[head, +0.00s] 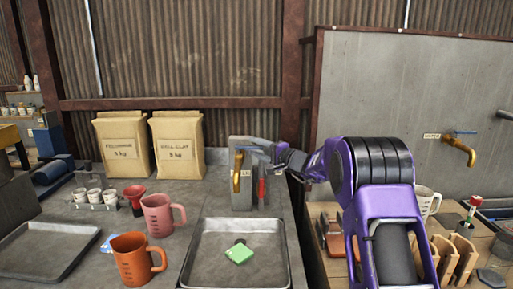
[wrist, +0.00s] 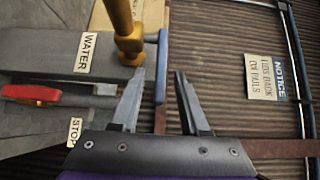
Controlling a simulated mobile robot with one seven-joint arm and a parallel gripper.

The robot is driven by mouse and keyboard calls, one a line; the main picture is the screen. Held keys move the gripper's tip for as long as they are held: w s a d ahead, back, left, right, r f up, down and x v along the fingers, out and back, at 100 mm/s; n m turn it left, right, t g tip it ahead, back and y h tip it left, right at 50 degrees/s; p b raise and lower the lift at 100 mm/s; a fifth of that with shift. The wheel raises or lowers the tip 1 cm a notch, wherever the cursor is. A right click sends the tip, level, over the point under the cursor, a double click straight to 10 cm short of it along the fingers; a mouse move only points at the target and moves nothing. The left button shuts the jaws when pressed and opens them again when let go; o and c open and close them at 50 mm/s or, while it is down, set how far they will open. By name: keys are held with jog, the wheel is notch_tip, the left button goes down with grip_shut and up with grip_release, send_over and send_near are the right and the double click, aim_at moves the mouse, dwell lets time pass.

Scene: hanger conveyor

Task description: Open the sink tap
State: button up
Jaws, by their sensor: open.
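The sink tap (head: 237,172) is brass and stands on a grey block above the metal sink basin (head: 200,252). Its brass body (wrist: 123,32) is at the top of the wrist view, beside a label reading WATER. A blue lever (wrist: 161,68) extends from it. My gripper (wrist: 161,74) is open and empty, with the blue lever between its two fingers in the picture; I cannot tell whether either finger touches it. In the head view my gripper (head: 268,150) is just right of the tap top and partly hides the lever.
A red handle (wrist: 30,93) sits near a STOP label, close to the tap. A green sponge (head: 239,252) lies in the basin. Pink (head: 158,214) and orange (head: 133,262) jugs stand left. Another brass tap (head: 458,149) is on the right wall panel.

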grip_shut()
dwell(1.4)
